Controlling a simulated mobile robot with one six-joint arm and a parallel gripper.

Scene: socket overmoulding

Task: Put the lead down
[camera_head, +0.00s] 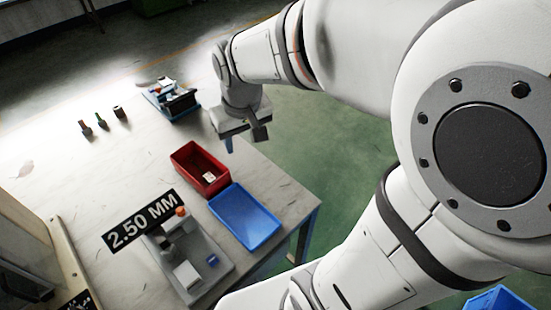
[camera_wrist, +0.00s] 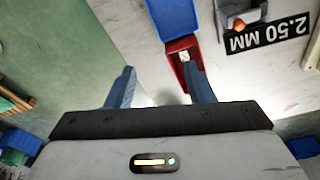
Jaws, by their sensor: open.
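My gripper (camera_head: 244,139) is at the table's far right edge, beyond the red bin. In the wrist view my gripper (camera_wrist: 160,90) has its two blue fingers wide apart, with nothing between them. The red bin (camera_head: 188,173) stands on the table and holds a small white item (camera_head: 209,176). In the wrist view the red bin (camera_wrist: 174,48) is partly hidden by the right finger, with the white item (camera_wrist: 184,57) showing inside. I cannot tell whether that item is the lead; no cable is clearly visible.
A blue tray (camera_head: 268,226) stands beside the red bin. A grey fixture (camera_head: 222,260) with an orange knob is near a "2.50 MM" sign (camera_head: 143,222). A blue-and-black device (camera_head: 176,101) and three small upright pieces (camera_head: 101,121) stand farther back. The middle of the table (camera_head: 110,165) is clear.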

